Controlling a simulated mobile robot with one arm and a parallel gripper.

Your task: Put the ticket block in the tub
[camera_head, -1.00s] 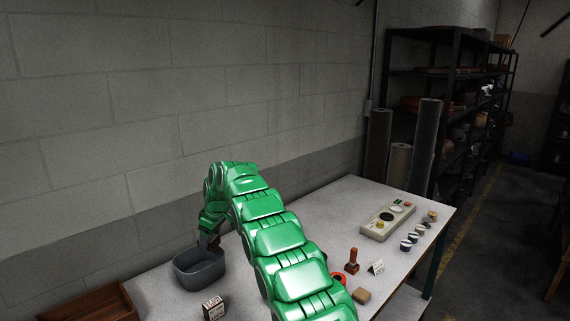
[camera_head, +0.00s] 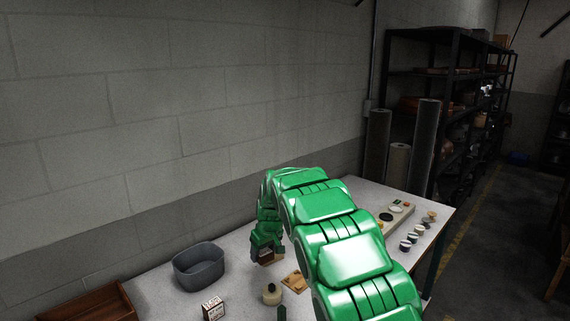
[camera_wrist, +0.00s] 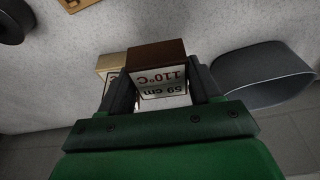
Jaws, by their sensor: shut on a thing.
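My gripper (camera_head: 266,252) is shut on a brown ticket block (camera_wrist: 156,53). Its white face reads "110°C" and "59 cm" in the wrist view, with a finger on each side. In the head view the block is small and partly hidden by the gripper. The grey tub (camera_head: 199,279) stands on the table to the left of the gripper, apart from it. In the wrist view the tub (camera_wrist: 262,80) is to the right of the fingers. Whether the block touches the table is unclear.
A tan block (camera_wrist: 108,62) is close beside the held block. Another printed block (camera_head: 213,309) stands in front of the tub. A wooden tray (camera_head: 90,306) is at the left.

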